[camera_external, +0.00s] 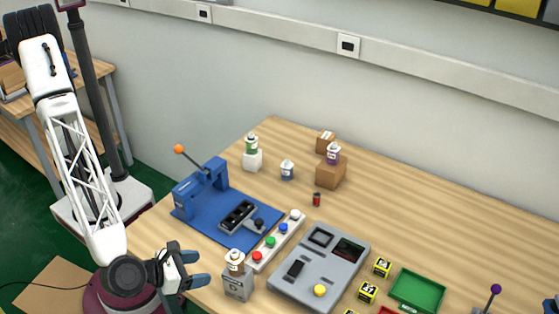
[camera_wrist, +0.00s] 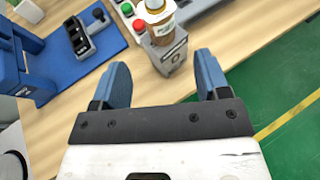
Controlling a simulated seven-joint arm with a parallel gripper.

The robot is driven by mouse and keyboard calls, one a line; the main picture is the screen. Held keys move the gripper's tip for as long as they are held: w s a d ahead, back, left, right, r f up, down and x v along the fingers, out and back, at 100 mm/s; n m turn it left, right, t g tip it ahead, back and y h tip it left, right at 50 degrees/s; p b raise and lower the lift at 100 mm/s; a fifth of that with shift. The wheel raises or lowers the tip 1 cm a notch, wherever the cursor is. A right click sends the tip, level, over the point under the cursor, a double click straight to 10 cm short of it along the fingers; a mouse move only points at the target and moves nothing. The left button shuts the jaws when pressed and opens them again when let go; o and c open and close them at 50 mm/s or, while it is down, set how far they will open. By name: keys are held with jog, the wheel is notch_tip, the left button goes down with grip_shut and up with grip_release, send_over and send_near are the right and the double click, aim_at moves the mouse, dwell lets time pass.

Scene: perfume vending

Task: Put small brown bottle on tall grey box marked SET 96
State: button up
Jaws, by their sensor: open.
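The small brown bottle (camera_external: 236,258), with a pale label, stands upright on top of the tall grey box (camera_external: 238,286) near the table's front edge. The box has a round dark mark on its side; I cannot read its lettering. The bottle also shows at the top of the wrist view (camera_wrist: 158,20), above the grey box (camera_wrist: 172,57). My gripper (camera_external: 201,269) is open and empty, just left of the box in the external view. In the wrist view my gripper (camera_wrist: 162,64) has its blue fingers apart, with the box beyond and between them, no contact visible.
A blue press (camera_external: 203,187) and a strip of coloured buttons (camera_external: 276,241) lie behind the box. A grey panel (camera_external: 322,265) is to its right, then a green tray (camera_external: 417,290). Other bottles stand on a white box (camera_external: 252,160) and a brown box (camera_external: 330,173) farther back.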

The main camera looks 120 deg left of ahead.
jog(key=shift+s+d+r, duration=0.2)
jog(key=shift+s+d, duration=0.05)
jog(key=shift+d, duration=0.15)
dwell(0.4)
jog(key=s+a+r+n+g+h, duration=0.2)
jog(key=s+a+r+n, duration=0.15)
jog(key=s, duration=0.35)
jog(key=s+a+r+n+g+h, duration=0.1)
jog(key=s+a+r+n, duration=0.3)
jog(key=s, duration=0.3)
jog(key=s+a+r+n+g+h, duration=0.2)
jog(key=s+a+n, duration=0.25)
jog(key=s, duration=0.25)
jog(key=s+r+n+t+h, duration=0.1)
jog(key=s+n+h, duration=0.6)
jog(key=s, duration=1.6)
jog(key=r+n, duration=0.1)
jog(key=n, duration=0.3)
jog(key=shift+s+a+r, duration=0.15)
jog(key=shift+s+a, duration=0.05)
jog(key=shift+a, duration=0.1)
